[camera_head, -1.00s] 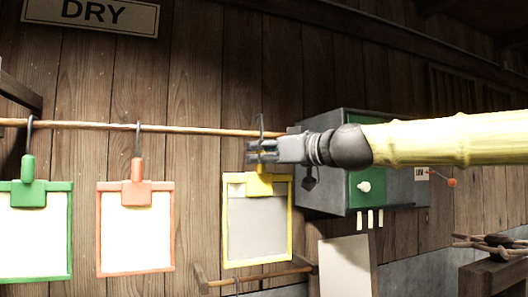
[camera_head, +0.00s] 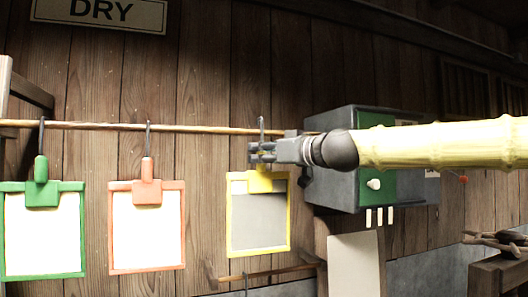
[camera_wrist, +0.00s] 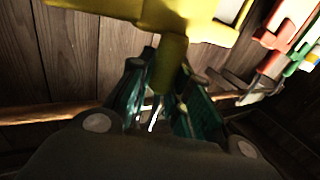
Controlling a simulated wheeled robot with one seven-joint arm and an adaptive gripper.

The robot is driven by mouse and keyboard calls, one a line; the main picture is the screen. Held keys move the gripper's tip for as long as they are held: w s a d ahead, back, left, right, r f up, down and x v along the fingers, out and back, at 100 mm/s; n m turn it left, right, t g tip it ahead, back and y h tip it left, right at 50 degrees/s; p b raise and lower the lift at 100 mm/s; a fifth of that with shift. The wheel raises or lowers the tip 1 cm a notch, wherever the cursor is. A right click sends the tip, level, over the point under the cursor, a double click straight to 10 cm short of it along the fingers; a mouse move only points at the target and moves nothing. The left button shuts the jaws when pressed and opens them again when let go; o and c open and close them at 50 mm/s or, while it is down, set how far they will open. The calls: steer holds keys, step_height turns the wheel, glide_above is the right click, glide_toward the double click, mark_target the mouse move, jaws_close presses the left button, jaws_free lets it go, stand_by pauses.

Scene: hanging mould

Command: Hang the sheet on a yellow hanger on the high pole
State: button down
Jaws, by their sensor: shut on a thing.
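The yellow hanger (camera_head: 259,182) carries a grey sheet in a yellow frame (camera_head: 230,225), hanging below my gripper (camera_head: 262,152). My gripper is shut on the hanger's yellow stem, just below the high pole (camera_head: 205,129). The wrist view shows the stem (camera_wrist: 167,68) between the teal fingers (camera_wrist: 155,100). The dark hook (camera_head: 261,124) stands up at the pole's height. I cannot tell whether it is over the pole or in front of it. The pole also shows at the left in the wrist view (camera_wrist: 45,114).
A green hanger (camera_head: 41,192) and an orange hanger (camera_head: 147,192) with white sheets hang on the pole to the left. A grey-green box (camera_head: 335,160) is behind my gripper on the right. A lower rod (camera_head: 262,275) and a pale panel (camera_head: 355,265) are below.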

steer(key=shift+w+a+r+p, duration=0.1)
steer(key=shift+w+a+p, duration=0.1)
steer(key=shift+w, duration=0.3)
steer(key=shift+w+a+p, duration=0.15)
steer(key=shift+w, duration=0.35)
steer(key=shift+f+b, duration=0.8)
steer(key=shift+b, duration=0.05)
steer(key=c, duration=1.3)
jaws_free()
steer(key=shift+o, duration=0.2)
steer(key=shift+f, duration=0.1)
